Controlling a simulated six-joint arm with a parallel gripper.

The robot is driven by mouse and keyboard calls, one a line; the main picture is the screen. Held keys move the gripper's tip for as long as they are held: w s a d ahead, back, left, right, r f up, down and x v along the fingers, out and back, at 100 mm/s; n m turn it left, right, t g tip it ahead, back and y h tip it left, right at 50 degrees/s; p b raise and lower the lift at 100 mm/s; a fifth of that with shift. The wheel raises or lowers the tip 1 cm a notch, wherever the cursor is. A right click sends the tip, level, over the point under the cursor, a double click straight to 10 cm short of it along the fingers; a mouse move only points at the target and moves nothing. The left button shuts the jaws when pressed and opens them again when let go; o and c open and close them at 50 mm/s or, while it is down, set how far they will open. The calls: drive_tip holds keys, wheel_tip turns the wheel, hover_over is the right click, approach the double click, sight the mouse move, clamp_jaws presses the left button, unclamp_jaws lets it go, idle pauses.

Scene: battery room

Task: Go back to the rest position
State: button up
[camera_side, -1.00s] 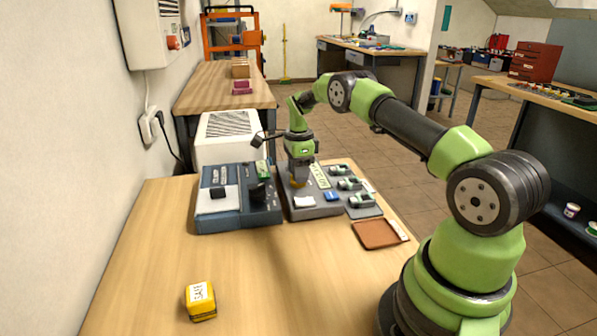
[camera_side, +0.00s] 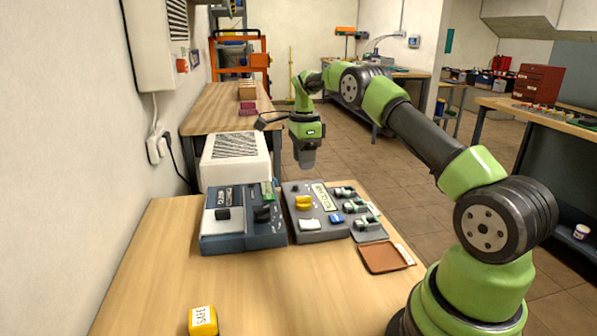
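My gripper (camera_side: 305,158) hangs pointing down above the back edge of the grey panel (camera_side: 318,236), clear of everything on it. Its fingers are small and dark here, so I cannot tell if they are open or shut. The panel carries a yellow knob or block (camera_side: 303,202), a white piece (camera_side: 310,224), a blue piece (camera_side: 336,218) and several green-and-dark parts at its right. My green and black arm reaches in from the right.
A blue-grey device (camera_side: 240,240) stands left of the panel. A brown tray (camera_side: 385,257) lies to the right. A yellow block marked SAFE (camera_side: 203,321) sits at the front left. A white vented box (camera_side: 235,160) stands behind the table. The front middle of the table is clear.

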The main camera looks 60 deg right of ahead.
drive_tip(key=s+a+r+n+t, duration=0.25)
drive_tip(key=a+r+n, duration=0.25)
drive_tip(key=a+r, duration=0.25)
drive_tip(key=s+a+r+n+t, duration=0.1)
drive_tip(key=s+a+r+n, duration=0.2)
drive_tip(key=a+r+n, duration=0.5)
drive_tip(key=s+a+n+t+y, duration=0.1)
drive_tip(key=s+a+n, duration=0.3)
drive_tip(key=s, duration=0.5)
drive_tip(key=s+a+n+t+y, duration=0.1)
drive_tip(key=s+a+n+t, duration=0.1)
drive_tip(key=s+a+n, duration=0.3)
drive_tip(key=s, duration=0.4)
drive_tip(key=shift+s+a+r+t, duration=0.25)
drive_tip(key=shift+s+r+t, duration=0.1)
